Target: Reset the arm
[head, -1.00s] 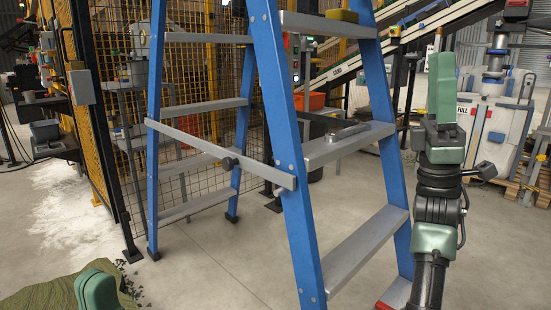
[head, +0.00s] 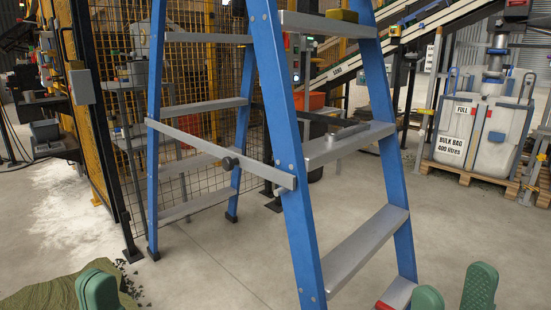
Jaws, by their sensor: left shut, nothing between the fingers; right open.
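My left gripper (head: 98,286) shows at the bottom left edge, its green fingertips together and nothing between them, in front of a rough green-brown turf piece (head: 45,294). My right gripper (head: 453,292) shows at the bottom right edge, its two green fingers apart with bare floor between them. The rest of both arms is below the picture. Neither gripper visibly touches anything. The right gripper is to the right of the ladder's lowest visible step.
A blue stepladder (head: 300,205) with grey steps stands open in the centre. A grey tool (head: 347,133) lies on its middle step, a yellowish block (head: 342,15) higher up. A white bulk bag (head: 478,130) stands on a pallet at right. Floor between ladder and pallet is clear.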

